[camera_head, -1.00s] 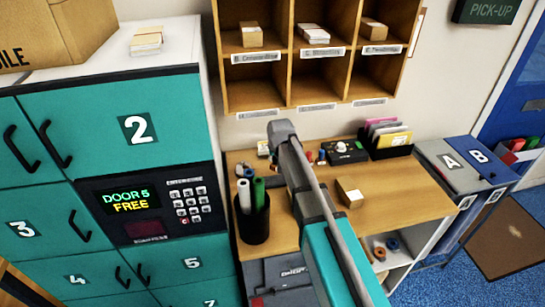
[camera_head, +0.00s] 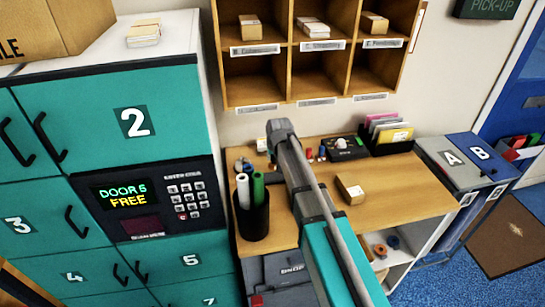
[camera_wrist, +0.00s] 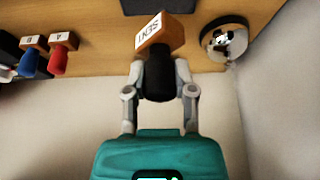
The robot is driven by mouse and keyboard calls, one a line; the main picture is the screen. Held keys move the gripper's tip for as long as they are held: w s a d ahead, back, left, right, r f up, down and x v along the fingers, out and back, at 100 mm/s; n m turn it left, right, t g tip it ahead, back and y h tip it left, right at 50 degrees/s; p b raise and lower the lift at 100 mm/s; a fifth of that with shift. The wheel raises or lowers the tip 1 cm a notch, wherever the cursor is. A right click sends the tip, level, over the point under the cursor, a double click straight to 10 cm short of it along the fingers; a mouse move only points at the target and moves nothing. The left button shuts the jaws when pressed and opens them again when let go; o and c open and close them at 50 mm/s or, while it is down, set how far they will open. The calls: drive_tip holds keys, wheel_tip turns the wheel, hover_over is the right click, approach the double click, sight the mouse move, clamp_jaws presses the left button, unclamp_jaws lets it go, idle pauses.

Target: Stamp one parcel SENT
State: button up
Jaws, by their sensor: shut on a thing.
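In the wrist view my gripper (camera_wrist: 160,82) is shut on the dark handle of the SENT stamp (camera_wrist: 160,40), a wooden block with a white "SENT" label. I cannot tell whether the stamp touches the desk. In the head view my arm hides the gripper and this stamp. A small brown parcel (camera_head: 350,190) with a pale label lies on the wooden desk (camera_head: 410,190), to the right of my arm. An ink pad cannot be made out for certain.
Stamps with a red handle (camera_wrist: 59,58) and a blue handle (camera_wrist: 30,62) stand left of my gripper. A round dish (camera_wrist: 224,40) is on the right. A black pen cup (camera_head: 252,218), a card box (camera_head: 388,138) and pigeonholes (camera_head: 318,47) are around the desk.

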sight(274, 164)
drive_tip(key=shift+f+b, duration=1.8)
drive_tip(key=shift+f, duration=0.25)
drive_tip(key=shift+f+b, duration=0.55)
idle(1.4)
drive_tip(key=shift+r+p, duration=3.55)
drive_tip(key=shift+d, duration=0.1)
